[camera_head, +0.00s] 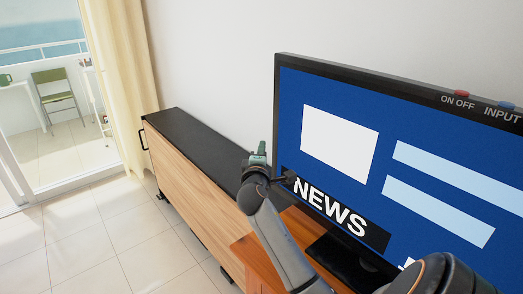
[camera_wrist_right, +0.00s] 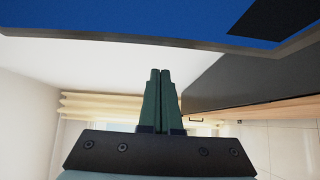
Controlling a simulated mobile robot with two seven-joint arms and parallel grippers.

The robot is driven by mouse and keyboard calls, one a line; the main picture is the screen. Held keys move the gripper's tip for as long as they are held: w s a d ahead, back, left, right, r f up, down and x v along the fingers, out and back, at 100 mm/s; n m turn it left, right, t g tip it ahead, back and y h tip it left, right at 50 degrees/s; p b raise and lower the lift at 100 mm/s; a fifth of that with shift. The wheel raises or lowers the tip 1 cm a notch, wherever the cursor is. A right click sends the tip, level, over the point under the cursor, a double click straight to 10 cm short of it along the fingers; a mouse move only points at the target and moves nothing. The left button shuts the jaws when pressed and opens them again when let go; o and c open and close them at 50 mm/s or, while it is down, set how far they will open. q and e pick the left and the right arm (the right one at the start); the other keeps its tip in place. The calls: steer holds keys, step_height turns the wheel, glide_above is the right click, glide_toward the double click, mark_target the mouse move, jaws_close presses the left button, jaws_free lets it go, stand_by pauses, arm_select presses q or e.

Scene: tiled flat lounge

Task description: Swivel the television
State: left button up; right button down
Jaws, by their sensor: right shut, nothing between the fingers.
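The television (camera_head: 340,145) is a large black-framed screen showing a blue NEWS picture, standing at the right of the head view and angled to the left. My right gripper (camera_head: 261,147) is dark green and sits just left of the television's lower left edge. In the right wrist view, its two fingers (camera_wrist_right: 160,75) are shut together with nothing between them. The television's edge and blue screen (camera_wrist_right: 150,22) cross the top of that view, beyond the fingertips. I cannot tell whether the fingers touch the frame. My left gripper is not in view.
The television's dark base (camera_head: 345,268) is over an orange-brown wooden surface (camera_head: 306,232). A long wooden cabinet with a black top (camera_head: 185,135) runs along the white wall. A curtain (camera_head: 118,80) and balcony door are at the left. The tiled floor (camera_head: 105,235) at left is clear.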

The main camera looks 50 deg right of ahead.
steer(key=b+v, duration=0.1)
steer(key=v, duration=0.9)
steer(key=shift+a, duration=0.3)
